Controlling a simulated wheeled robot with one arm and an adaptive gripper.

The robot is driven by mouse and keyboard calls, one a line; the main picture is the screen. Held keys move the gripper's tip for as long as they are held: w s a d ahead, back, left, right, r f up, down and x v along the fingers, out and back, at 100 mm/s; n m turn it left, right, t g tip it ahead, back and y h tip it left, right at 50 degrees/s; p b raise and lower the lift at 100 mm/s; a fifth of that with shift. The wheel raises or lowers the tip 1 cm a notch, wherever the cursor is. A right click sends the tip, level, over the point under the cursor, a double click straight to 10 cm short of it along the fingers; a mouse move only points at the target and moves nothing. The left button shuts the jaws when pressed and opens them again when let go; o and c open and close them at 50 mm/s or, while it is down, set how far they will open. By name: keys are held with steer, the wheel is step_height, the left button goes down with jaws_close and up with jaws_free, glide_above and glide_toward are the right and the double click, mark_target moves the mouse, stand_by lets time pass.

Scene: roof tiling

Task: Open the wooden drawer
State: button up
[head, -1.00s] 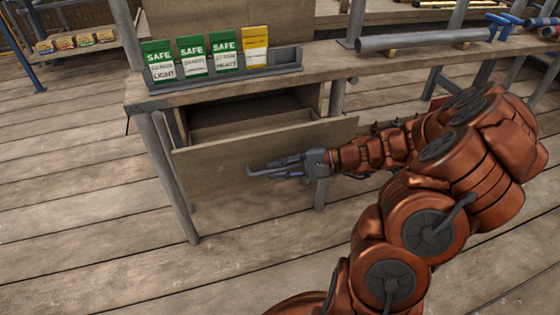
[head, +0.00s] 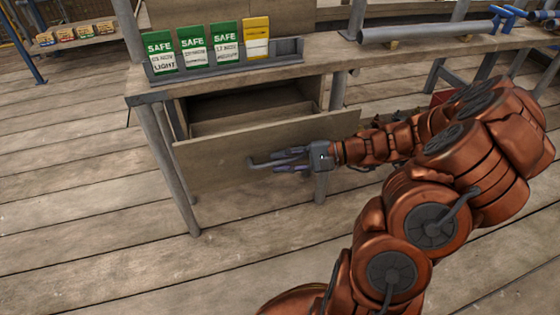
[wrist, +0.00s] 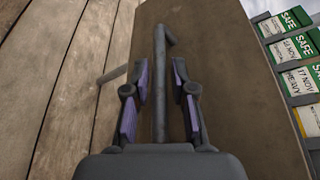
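The wooden drawer (head: 215,160) is pulled out from under the bench, and its dark interior shows behind the front panel. My gripper (head: 275,161) is at the right half of the panel, pointing left along it. A grey bar with a bent end (wrist: 159,85), apparently the drawer handle, lies between the fingers in the wrist view. The purple-padded fingers (wrist: 160,92) stand open, with a visible gap on each side of the bar. The drawer panel (wrist: 215,90) also shows in the wrist view. The bar's near end is hidden by my gripper.
The bench top (head: 340,62) carries a grey rack (head: 290,52) with green and yellow cards above the drawer. A grey pipe (head: 425,32) lies on the bench to the right. A metal leg (head: 172,170) stands left of the drawer. The plank floor (head: 80,200) in front is clear.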

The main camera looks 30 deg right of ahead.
steer(key=v, duration=1.1)
steer(key=shift+d, duration=0.2)
steer(key=shift+a, duration=0.1)
steer(key=s+a+r+n+g+h+p, duration=0.2)
steer(key=s+a+r+n+g+p, duration=0.25)
steer(key=a+r+p, duration=0.4)
steer(key=s+a+r+n+g+h+p, duration=0.25)
steer(key=a+r+g+p, duration=0.25)
steer(key=a+r+p, duration=0.3)
steer(key=s+r+n+h+p, duration=0.5)
steer(key=s+r+h+p, duration=0.4)
steer(key=s+r+p, duration=0.4)
step_height(320, 180, up, 3)
steer(key=shift+s+a+r+p, duration=0.2)
steer(key=shift+a+p, duration=0.1)
steer(key=shift+p, duration=0.65)
steer(key=shift+t, duration=0.25)
